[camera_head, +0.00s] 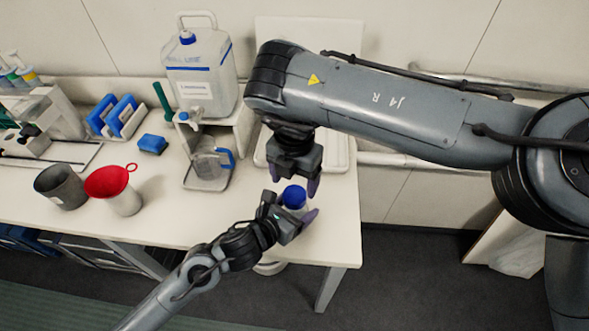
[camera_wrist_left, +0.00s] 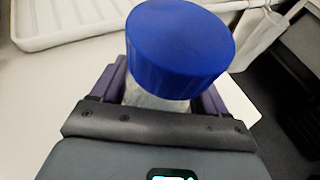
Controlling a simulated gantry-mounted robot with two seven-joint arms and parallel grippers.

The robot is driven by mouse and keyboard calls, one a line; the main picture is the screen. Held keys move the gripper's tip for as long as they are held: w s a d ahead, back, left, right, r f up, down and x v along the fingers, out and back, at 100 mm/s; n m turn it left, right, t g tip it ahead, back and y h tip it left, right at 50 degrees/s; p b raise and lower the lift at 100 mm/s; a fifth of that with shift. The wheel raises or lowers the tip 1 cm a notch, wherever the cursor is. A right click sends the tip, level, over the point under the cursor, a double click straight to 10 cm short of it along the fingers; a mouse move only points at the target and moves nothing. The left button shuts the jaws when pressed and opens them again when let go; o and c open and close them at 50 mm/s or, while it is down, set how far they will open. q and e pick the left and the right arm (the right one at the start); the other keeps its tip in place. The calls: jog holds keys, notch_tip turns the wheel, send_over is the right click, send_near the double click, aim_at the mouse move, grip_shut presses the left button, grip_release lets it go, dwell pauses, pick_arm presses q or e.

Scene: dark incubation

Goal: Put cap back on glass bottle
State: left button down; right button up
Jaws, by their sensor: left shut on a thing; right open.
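The glass bottle shows in the left wrist view (camera_wrist_left: 152,99) as clear glass below the blue cap (camera_wrist_left: 178,45). The cap is on top of the bottle's mouth; I cannot tell whether it is screwed tight. In the head view the blue cap (camera_head: 294,196) is near the table's right front corner, and the bottle under it is mostly hidden. My left gripper (camera_head: 296,213) is shut on the bottle below the cap, one purple finger on each side. My right gripper (camera_head: 294,181) is open and empty, pointing down just above and behind the cap.
A white tray (camera_head: 342,160) lies behind the grippers. A large jug (camera_head: 205,75) stands on a raised stand, with a pitcher (camera_head: 207,165) below its tap. A red funnel (camera_head: 107,182) and dark beaker (camera_head: 60,187) are at left. The table's front edge is close.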

aim_at(294, 194)
jog(key=shift+f, duration=2.45)
jog(key=shift+c, duration=0.4)
jog(key=c, duration=1)
jog(key=shift+m, duration=0.6)
jog(key=o, duration=1.2)
jog(key=shift+c, duration=0.2)
jog(key=shift+r, duration=0.1)
jog(key=shift+r, duration=2.2)
